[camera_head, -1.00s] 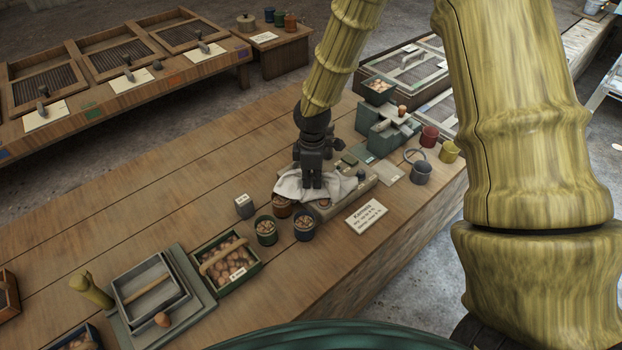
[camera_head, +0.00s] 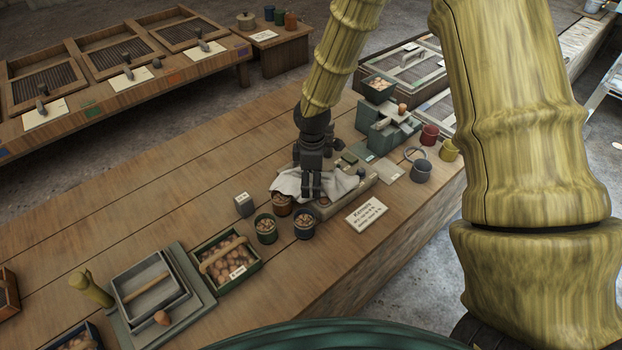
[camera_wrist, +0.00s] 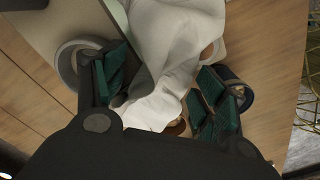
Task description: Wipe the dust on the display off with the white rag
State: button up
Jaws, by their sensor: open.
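The white rag (camera_head: 288,183) lies crumpled over the left end of a grey flat device (camera_head: 360,190) on the workbench. My gripper (camera_head: 312,192) points down at the rag, its fingers spread. In the wrist view, the rag (camera_wrist: 170,45) shows between the open green-padded fingers (camera_wrist: 165,80), and its folds come close to the left pads. I cannot tell whether the pads touch it. No display or dust can be made out; the rag and gripper cover part of the device.
Cups (camera_head: 303,226) of small round items stand close in front of the rag. A lettered card (camera_head: 366,213) lies right of them. A green machine (camera_head: 385,125) stands behind to the right. A crate (camera_head: 226,262) is at the front left; the bench's left middle is clear.

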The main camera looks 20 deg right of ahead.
jog(key=shift+f, duration=0.25)
jog(key=shift+s, duration=0.2)
jog(key=c, duration=1.1)
jog(key=shift+w, duration=0.15)
grip_shut()
jog(key=shift+f, duration=0.35)
jog(key=shift+w+b, duration=0.1)
jog(key=shift+b, duration=0.55)
jog(key=shift+r+b, duration=0.1)
jog(key=shift+b, duration=0.35)
